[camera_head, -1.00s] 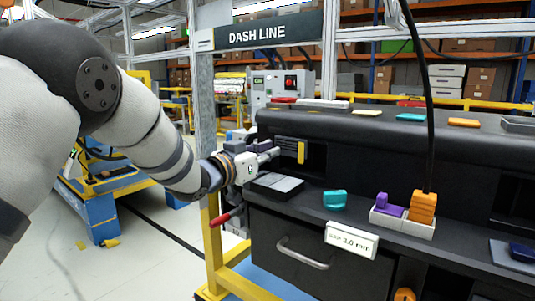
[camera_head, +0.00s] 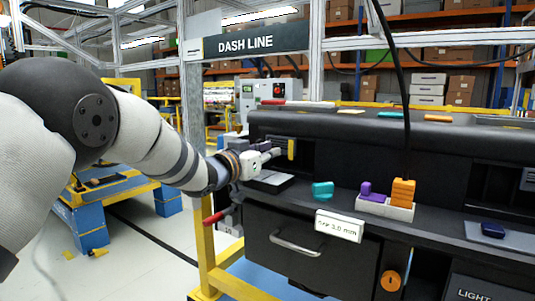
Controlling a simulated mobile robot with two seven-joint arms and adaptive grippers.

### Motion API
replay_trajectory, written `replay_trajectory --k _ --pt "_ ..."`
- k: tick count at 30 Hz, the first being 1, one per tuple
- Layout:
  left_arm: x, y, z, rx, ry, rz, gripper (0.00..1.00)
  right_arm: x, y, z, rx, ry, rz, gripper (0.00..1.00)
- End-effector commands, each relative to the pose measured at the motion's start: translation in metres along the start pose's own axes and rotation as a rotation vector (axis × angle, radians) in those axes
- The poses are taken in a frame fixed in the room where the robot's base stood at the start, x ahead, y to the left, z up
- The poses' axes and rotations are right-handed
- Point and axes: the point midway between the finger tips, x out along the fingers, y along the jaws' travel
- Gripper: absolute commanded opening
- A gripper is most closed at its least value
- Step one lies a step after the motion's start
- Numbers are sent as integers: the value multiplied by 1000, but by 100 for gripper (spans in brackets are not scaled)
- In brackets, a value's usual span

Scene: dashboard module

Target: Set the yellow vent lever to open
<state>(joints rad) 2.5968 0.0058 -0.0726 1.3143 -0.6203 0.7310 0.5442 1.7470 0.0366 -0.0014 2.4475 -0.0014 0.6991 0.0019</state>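The yellow vent lever (camera_head: 291,149) is a small upright bar at the right end of a dark slatted vent (camera_head: 279,142) in the left part of the dashboard. My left gripper (camera_head: 274,154) comes in from the left, low in front of the vent slats. Its fingertips are just left of the lever; I cannot tell if they touch it. The fingers are small and seen from the side, so their opening is unclear. My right gripper is out of view.
Below the vent is a shelf with a teal piece (camera_head: 322,190) and a white tray (camera_head: 400,211) holding purple and orange blocks. A black cable (camera_head: 400,80) hangs down to the orange block. A drawer with a handle (camera_head: 295,243) is below.

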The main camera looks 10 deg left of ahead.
Motion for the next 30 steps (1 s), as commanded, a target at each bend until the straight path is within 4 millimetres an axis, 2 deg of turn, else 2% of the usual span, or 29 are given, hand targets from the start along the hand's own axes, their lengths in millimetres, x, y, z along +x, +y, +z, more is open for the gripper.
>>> replay_trajectory --k 10,13,24,30 --pt "-1 0 -1 0 2 0 30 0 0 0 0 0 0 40" --pt "-9 -1 -1 1 2 -1 30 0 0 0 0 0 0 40" --pt "-99 -1 -1 -1 2 -2 30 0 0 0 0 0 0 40" --pt "-120 0 0 0 2 -1 30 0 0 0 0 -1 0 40"
